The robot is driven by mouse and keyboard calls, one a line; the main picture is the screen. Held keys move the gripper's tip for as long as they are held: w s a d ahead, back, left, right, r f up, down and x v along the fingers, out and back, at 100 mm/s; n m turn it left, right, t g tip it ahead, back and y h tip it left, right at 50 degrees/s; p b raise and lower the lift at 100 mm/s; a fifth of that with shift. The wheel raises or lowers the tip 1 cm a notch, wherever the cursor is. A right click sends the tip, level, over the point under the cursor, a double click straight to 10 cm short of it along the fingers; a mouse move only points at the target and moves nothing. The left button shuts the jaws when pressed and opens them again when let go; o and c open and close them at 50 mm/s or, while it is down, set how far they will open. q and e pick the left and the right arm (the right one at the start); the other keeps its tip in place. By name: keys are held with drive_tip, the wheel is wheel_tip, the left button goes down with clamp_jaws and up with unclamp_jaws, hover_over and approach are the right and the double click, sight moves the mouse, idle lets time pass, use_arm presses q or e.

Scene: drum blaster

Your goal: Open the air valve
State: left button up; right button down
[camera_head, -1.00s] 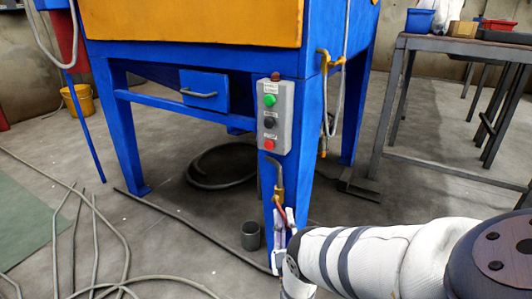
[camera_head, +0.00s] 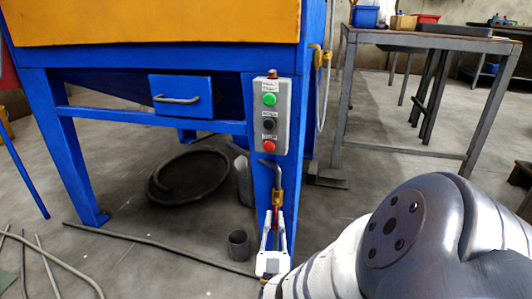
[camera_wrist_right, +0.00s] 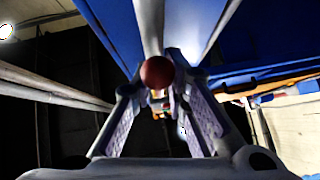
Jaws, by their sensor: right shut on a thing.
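The air valve is a brass fitting (camera_head: 277,197) under a grey pipe on the front blue leg of the cabinet, below the button box. Its red handle (camera_head: 276,214) shows just below the brass, between the fingers of my right gripper (camera_head: 275,220). In the right wrist view the rounded red end of the handle (camera_wrist_right: 157,72) lies between the fingertips of my right gripper (camera_wrist_right: 156,82). The fingers are closed in on the handle, which partly hides it. The valve's exact angle is hard to tell. My left gripper is not in view.
The grey button box (camera_head: 270,115) is above the valve. A metal table (camera_head: 430,42) stands at the right.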

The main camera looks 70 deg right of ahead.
drive_tip(key=shift+d+f, duration=0.1)
idle(0.3)
drive_tip(key=c, duration=1.7)
unclamp_jaws()
drive_tip(key=shift+f, duration=0.1)
